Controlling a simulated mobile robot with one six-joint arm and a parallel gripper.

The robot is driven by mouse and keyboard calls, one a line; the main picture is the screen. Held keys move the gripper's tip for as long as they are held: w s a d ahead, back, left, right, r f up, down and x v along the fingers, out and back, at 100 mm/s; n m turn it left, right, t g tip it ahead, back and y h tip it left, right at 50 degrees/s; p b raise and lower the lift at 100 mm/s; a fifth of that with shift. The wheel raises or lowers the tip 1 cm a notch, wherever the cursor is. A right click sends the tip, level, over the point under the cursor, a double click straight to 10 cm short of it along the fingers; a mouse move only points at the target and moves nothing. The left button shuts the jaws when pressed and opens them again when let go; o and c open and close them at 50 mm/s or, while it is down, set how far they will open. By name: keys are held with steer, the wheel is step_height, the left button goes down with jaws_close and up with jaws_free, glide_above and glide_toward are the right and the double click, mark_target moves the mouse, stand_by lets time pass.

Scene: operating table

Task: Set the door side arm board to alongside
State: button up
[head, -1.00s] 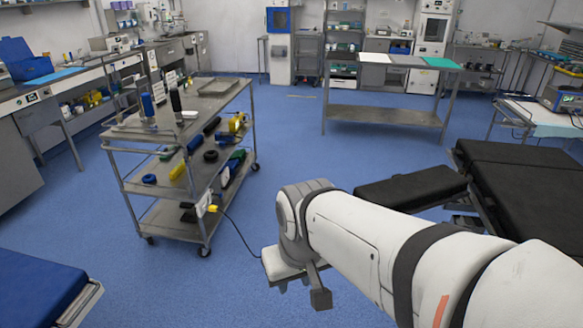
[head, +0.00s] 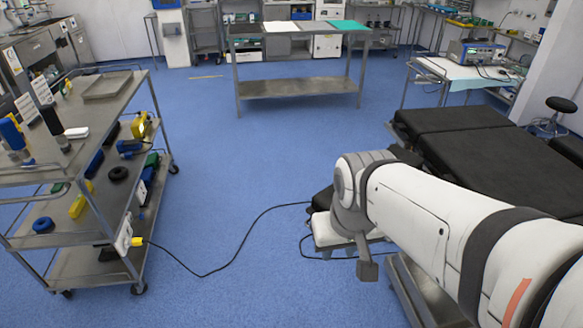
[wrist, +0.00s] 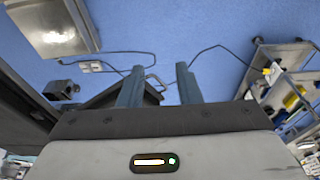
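The black operating table (head: 500,160) is at the right in the head view. A black arm board (head: 322,199) projects from its left side, mostly hidden behind my arm. In the wrist view, a dark padded piece that looks like this board (wrist: 105,95) lies beyond and partly behind my fingers, with a thin bent bar at its end. My gripper (wrist: 157,78) is open, its two fingers well apart, with nothing visibly held. I cannot tell whether either finger touches the board. In the head view the fingertips are hidden.
A steel cart (head: 100,110) with tools stands at the left. A black cable (head: 245,237) runs across the floor from it towards the table. A steel work table (head: 300,88) stands at the back. Blue floor is open between.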

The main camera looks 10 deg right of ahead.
steer(key=w+f+n+g+h+b, duration=0.1)
steer(key=w+f+n+b, duration=0.3)
steer(key=w, duration=0.6)
steer(key=w+f+n+g+h+p, duration=0.1)
steer(key=w+f+n, duration=0.1)
steer(key=w+f, duration=0.6)
step_height(320, 180, down, 6)
steer(key=w+d, duration=0.1)
steer(key=w, duration=0.1)
steer(key=shift+w+b, duration=0.4)
steer(key=shift+b, duration=0.05)
steer(key=shift+d+f, duration=0.1)
steer(key=shift+c, duration=0.5)
jaws_close()
